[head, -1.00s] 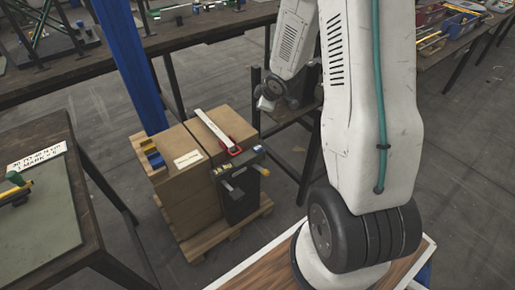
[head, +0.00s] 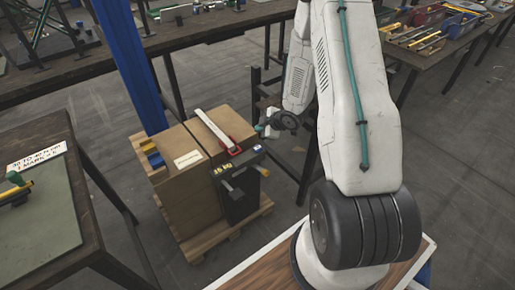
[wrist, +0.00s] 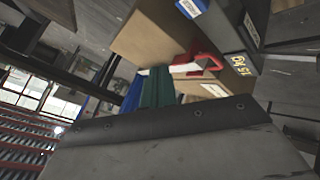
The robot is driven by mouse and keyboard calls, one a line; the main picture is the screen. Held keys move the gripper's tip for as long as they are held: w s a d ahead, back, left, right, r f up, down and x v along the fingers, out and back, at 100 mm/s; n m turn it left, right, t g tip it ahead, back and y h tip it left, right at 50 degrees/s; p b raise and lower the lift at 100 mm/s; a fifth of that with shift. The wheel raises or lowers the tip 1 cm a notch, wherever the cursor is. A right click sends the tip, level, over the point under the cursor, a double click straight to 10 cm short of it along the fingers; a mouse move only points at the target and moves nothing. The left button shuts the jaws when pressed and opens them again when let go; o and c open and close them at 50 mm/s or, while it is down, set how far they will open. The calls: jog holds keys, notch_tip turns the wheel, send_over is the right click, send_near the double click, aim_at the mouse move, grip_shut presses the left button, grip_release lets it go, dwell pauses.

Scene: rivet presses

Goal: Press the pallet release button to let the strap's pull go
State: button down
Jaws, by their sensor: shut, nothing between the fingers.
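Two brown boxes (head: 183,165) stand on a wooden pallet (head: 255,215). A white strap (head: 214,129) with a red buckle (head: 229,145) lies over them. On their right side is a dark strap unit (head: 238,207) with a yellow-marked label, a grey lever (head: 236,193) and a small yellow end piece (head: 263,171). I cannot tell which part is the release button. My gripper (head: 261,128) is shut and empty, behind and above the strap unit. In the wrist view, its teal fingers (wrist: 157,85) point toward the boxes, with the red buckle (wrist: 203,57) beyond them.
A blue post (head: 125,65) rises behind the boxes. A dark table (head: 52,225) stands at the left and a long bench (head: 60,78) runs behind. Another table with bins and tools (head: 430,35) is at the upper right.

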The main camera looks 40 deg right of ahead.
aim_at(260, 149)
jog(key=shift+f, duration=3.9)
jog(key=shift+f, duration=0.4)
jog(key=shift+f, duration=0.5)
jog(key=shift+r, duration=0.95)
jog(key=shift+r, duration=2.5)
